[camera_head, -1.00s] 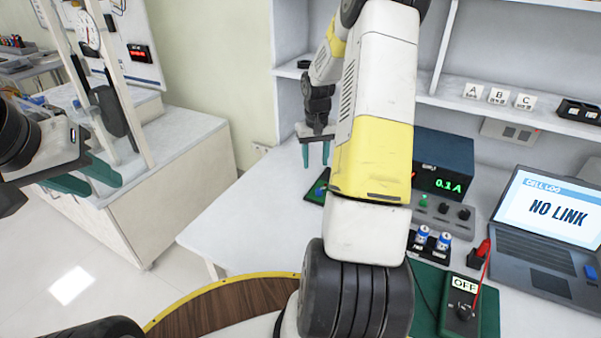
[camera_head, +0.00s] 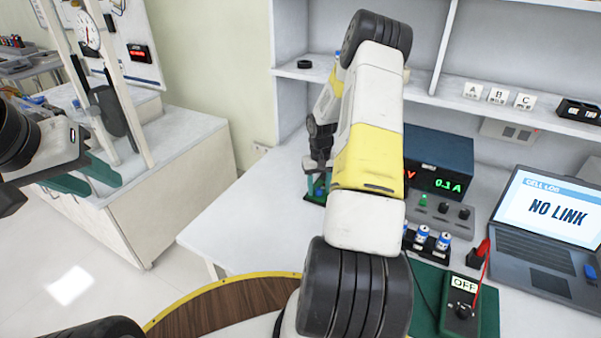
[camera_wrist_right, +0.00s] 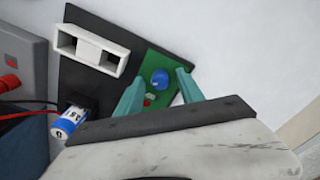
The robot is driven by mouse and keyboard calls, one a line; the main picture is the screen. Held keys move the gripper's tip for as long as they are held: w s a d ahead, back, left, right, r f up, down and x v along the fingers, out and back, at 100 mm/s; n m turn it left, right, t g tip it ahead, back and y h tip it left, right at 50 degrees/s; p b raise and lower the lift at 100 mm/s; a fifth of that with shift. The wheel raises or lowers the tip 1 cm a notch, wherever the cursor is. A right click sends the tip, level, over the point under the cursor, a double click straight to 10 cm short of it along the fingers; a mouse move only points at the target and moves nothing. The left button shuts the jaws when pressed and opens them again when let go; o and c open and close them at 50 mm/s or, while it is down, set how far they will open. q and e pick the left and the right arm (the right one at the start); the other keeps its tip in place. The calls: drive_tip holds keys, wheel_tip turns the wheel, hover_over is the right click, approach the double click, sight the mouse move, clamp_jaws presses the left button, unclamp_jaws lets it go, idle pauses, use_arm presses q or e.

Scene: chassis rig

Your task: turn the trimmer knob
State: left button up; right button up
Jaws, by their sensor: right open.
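The trimmer knob is a round blue knob (camera_wrist_right: 160,79) on a green board (camera_wrist_right: 158,64) in the right wrist view. My right gripper (camera_wrist_right: 161,75) is open, its two teal fingers to either side of the knob in that view. I cannot tell whether they touch it or how far above the board they are. In the head view my right gripper (camera_head: 317,187) is down at the board, which is partly hidden by it and my arm. My left gripper (camera_head: 86,178) is open and empty at the left, away from the bench.
A black plate (camera_wrist_right: 92,74) carries a white two-window block (camera_wrist_right: 90,50). A blue-and-white cell (camera_wrist_right: 69,121) lies close left of my right gripper. A power supply (camera_head: 438,165), a laptop (camera_head: 545,235) and a meter marked OFF (camera_head: 462,305) stand to the right.

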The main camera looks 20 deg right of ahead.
sight(319, 189)
drive_tip(key=shift+c, duration=0.5)
clamp_jaws()
drive_tip(key=shift+n, duration=1.2)
drive_tip(key=shift+o, duration=0.5)
unclamp_jaws()
drive_tip(key=shift+a+r, duration=0.1)
drive_tip(key=shift+r, duration=3.8)
